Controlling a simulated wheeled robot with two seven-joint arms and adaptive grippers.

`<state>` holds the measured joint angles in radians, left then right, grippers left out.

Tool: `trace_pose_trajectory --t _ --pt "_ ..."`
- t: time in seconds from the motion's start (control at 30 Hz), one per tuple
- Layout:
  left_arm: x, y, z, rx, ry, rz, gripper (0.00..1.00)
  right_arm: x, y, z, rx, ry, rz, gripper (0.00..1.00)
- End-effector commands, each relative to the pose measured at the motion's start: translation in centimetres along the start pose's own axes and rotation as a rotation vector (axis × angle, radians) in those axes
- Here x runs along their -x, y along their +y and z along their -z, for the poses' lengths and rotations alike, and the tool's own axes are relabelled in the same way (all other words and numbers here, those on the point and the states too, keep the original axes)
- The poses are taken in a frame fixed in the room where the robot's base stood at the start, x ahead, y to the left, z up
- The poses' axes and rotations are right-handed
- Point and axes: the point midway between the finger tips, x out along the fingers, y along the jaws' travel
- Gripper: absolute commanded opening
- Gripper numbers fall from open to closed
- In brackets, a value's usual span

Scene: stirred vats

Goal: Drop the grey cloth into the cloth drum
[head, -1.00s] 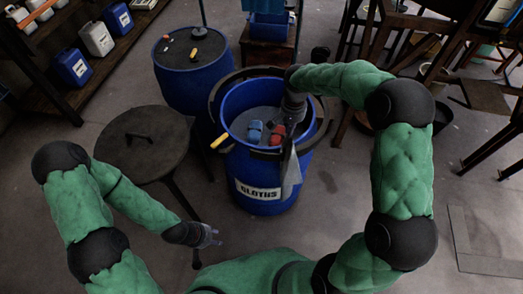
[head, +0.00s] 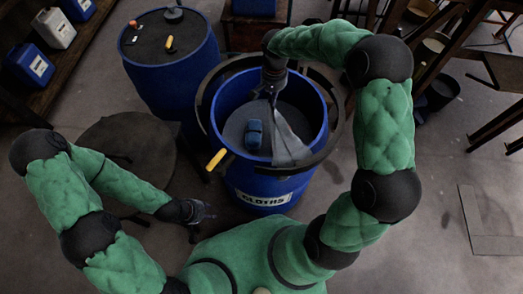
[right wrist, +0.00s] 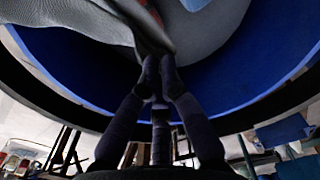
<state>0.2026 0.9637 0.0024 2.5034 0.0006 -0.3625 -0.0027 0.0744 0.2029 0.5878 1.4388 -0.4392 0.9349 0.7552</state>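The blue cloth drum (head: 262,198), labelled CLOTHS, stands open in the middle of the head view. My right gripper (head: 272,94) reaches over its far side into the mouth. It is shut on a corner of the grey cloth (head: 287,142), which hangs down inside the rim towards the front right. In the right wrist view the cloth (right wrist: 105,22) is pinched at the fingertips (right wrist: 159,68). A blue item (head: 253,134) lies inside the drum, left of the cloth. My left gripper (head: 202,212) is empty and looks open, low to the left of the drum.
A dark ring with a yellow handle (head: 217,160) surrounds the drum. A closed blue drum (head: 172,65) with small tools on top stands behind left. A dark round top (head: 125,150) is at left. Wooden furniture (head: 440,60) stands at right; floor at front right is clear.

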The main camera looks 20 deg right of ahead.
Motion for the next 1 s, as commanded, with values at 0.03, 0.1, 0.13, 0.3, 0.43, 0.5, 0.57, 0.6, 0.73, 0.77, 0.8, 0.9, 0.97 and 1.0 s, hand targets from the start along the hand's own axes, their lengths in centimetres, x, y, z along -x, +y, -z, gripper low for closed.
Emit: trace_pose_trajectory --t 0.03,0.1,0.13,0.3,0.43,0.5,0.57,0.6,0.73,0.77,0.8,0.9,0.97,1.0 --pt "-0.2 -0.1 0.0 0.0 -0.001 0.0 0.4 -0.4 0.0 0.0 0.0 -0.001 0.0 0.0" --pt "-0.6 -0.2 0.0 0.0 -0.001 0.0 0.4 -0.9 0.0 0.0 0.0 -0.001 -0.001 0.0" --pt "-0.8 -0.3 0.0 0.0 -0.001 0.0 0.4 -1.1 0.0 0.0 0.0 -0.001 -0.001 0.0" --pt "-2.0 -0.7 0.1 0.0 0.0 0.0 0.4 -3.0 0.0 0.0 0.0 -0.002 -0.001 0.0" --pt "-3.0 -1.1 0.1 0.0 0.0 0.0 0.4 -4.5 0.0 0.0 0.0 -0.001 0.0 0.0" --pt "-3.5 -1.2 0.1 0.0 0.0 0.0 0.4 -5.1 0.0 0.0 0.0 -0.001 0.0 0.0" --pt "-3.7 -1.3 0.1 0.0 0.0 0.0 0.4 -5.5 0.0 0.0 0.0 -0.001 0.0 0.0" --pt "-3.8 -1.4 0.1 0.0 0.0 0.0 0.4 -5.7 0.0 0.0 0.0 -0.001 0.0 0.0" --pt "-3.9 -1.4 0.1 0.0 0.0 0.0 0.4 -5.8 0.0 0.0 0.0 0.0 0.0 0.0" --pt "-3.8 -1.4 0.1 0.0 0.0 0.0 0.4 -5.8 0.0 0.0 0.0 0.0 0.0 0.0" --pt "-3.8 -1.4 0.1 0.0 0.0 0.0 0.4 -5.8 0.0 0.0 0.0 0.0 0.0 0.0" --pt "-3.8 -1.4 0.1 0.0 0.0 0.0 0.4 -5.7 0.0 0.0 0.0 0.0 0.0 0.0" --pt "-3.8 -1.4 0.1 0.0 0.0 0.0 0.4 -5.7 0.0 0.0 0.0 0.0 0.0 0.19" --pt "-3.8 -1.4 0.1 0.0 0.0 0.0 0.4 -5.7 0.0 0.0 0.0 0.0 0.0 0.3"
